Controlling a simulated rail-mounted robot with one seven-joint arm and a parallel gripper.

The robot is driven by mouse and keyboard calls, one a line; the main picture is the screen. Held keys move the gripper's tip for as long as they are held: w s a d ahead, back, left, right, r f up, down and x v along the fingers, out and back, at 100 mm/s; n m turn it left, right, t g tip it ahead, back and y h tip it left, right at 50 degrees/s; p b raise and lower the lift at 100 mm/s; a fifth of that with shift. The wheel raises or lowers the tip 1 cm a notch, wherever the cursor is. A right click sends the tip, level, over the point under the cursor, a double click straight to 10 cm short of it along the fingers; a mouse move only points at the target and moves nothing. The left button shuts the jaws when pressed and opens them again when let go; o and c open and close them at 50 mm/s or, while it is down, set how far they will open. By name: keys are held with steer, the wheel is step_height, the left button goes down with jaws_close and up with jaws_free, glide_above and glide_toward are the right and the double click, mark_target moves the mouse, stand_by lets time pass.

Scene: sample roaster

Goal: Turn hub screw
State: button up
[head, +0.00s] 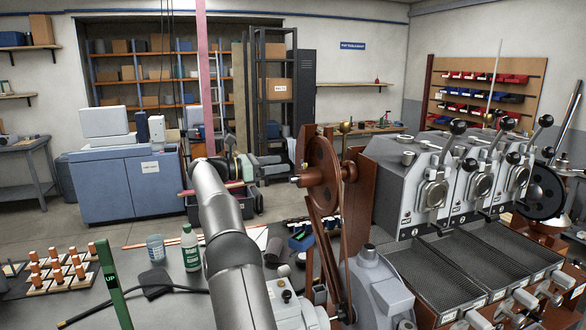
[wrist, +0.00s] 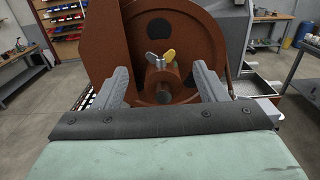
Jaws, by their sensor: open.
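The hub screw (wrist: 160,58) shows in the wrist view as a small wing screw with one grey wing and one yellow wing. It sits on top of the round brown hub (wrist: 161,79) at the centre of a brown wheel. In the head view the wheel (head: 324,172) stands upright on the roaster's left side, its hub facing left. My gripper (wrist: 162,80) is open and empty, with one finger on each side of the hub in the picture. Contact is not visible. In the head view my gripper (head: 271,166) is left of the hub, pointing at it.
A brown belt guard (wrist: 112,40) rises beside the wheel. The grey roaster drums (head: 440,185) and cooling trays (head: 468,268) fill the right. A green post (head: 113,285) is front left.

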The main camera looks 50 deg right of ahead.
steer(key=v, duration=1)
